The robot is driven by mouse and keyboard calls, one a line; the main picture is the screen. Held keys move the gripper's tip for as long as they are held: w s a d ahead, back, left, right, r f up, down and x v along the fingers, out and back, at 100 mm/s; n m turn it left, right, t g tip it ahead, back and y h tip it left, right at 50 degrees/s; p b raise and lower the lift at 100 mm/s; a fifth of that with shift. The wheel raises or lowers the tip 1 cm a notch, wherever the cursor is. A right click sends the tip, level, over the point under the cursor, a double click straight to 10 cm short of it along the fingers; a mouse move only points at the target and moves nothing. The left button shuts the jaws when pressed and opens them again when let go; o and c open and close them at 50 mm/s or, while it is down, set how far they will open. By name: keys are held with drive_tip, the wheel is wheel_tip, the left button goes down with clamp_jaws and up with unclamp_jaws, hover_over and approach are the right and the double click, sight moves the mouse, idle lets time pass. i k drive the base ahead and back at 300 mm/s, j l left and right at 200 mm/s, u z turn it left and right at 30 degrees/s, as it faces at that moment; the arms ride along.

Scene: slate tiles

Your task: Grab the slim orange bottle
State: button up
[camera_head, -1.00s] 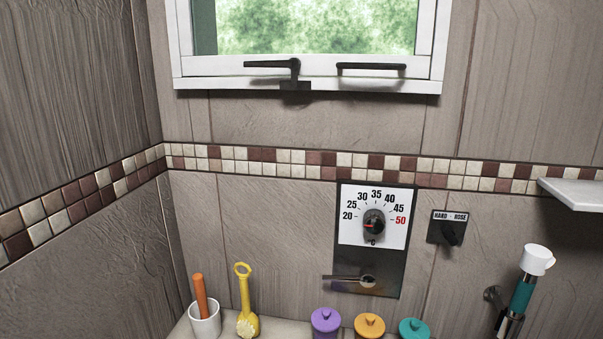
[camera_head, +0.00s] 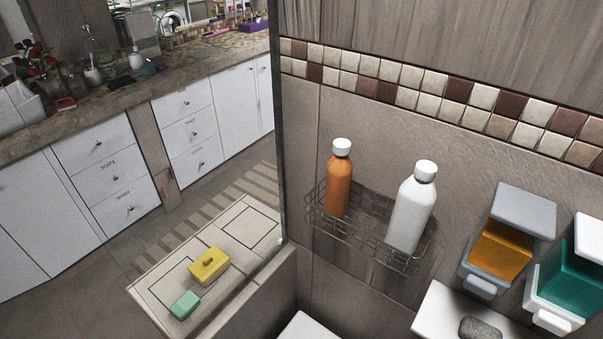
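The slim orange bottle (camera_head: 339,184) has a white cap and stands upright at the left end of a wire rack (camera_head: 372,243) on the tiled wall. A larger white bottle (camera_head: 411,212) with a white cap stands to its right in the same rack, a little apart from it. The rack's front wires cross in front of the lower parts of the bottles. My gripper is not in view.
A glass edge (camera_head: 280,120) stands left of the rack, above a ledge (camera_head: 150,291) with a yellow block (camera_head: 209,266) and a green block (camera_head: 184,305). Dispensers with orange (camera_head: 500,250) and teal (camera_head: 565,283) fronts hang at right. A grey stone (camera_head: 480,328) lies on a white shelf (camera_head: 432,312).

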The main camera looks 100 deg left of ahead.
sight(339, 168)
drive_tip(key=k+u, duration=0.1)
drive_tip(key=u, duration=0.4)
drive_tip(key=k+u, duration=0.1)
drive_tip(key=u, duration=0.35)
drive_tip(key=k+u, duration=0.1)
drive_tip(key=u, duration=0.9)
drive_tip(key=i+u, duration=0.15)
drive_tip(key=u, duration=0.3)
drive_tip(key=i+u, duration=0.1)
drive_tip(key=u, duration=0.4)
